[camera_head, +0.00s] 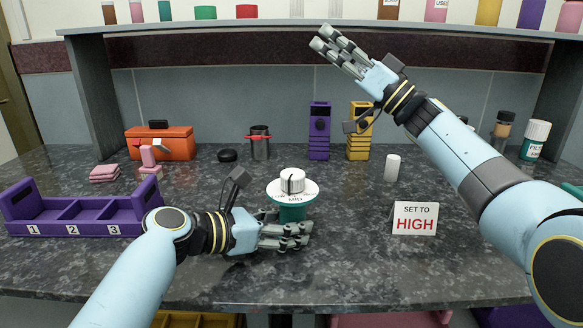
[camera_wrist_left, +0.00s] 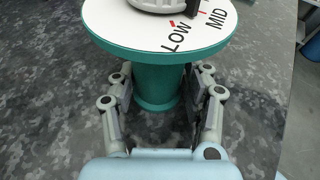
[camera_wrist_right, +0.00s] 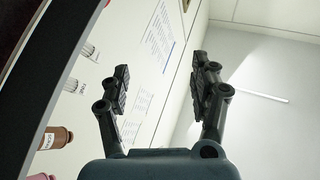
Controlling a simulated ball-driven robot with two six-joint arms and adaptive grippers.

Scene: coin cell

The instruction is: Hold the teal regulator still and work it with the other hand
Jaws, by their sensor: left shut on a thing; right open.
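The teal regulator (camera_head: 291,213) stands upright on the dark counter, with a white dial plate and a white knob (camera_head: 292,180) on top. Its plate shows LOW and MID in the left wrist view (camera_wrist_left: 160,38), and MID faces front in the head view. My left gripper (camera_head: 300,236) is shut around the regulator's teal stem (camera_wrist_left: 157,85), below the plate. My right gripper (camera_head: 322,38) is open and empty, raised high above the counter near the shelf, well away from the knob. A sign (camera_head: 415,219) reading SET TO HIGH stands to the right of the regulator.
A purple three-bin tray (camera_head: 75,230) is at the left. An orange toolbox (camera_head: 160,143), a metal pot (camera_head: 260,145), a purple device (camera_head: 319,135) and a yellow device (camera_head: 358,145) stand behind. A white cylinder (camera_head: 392,168) stands behind the sign. Counter around the sign is clear.

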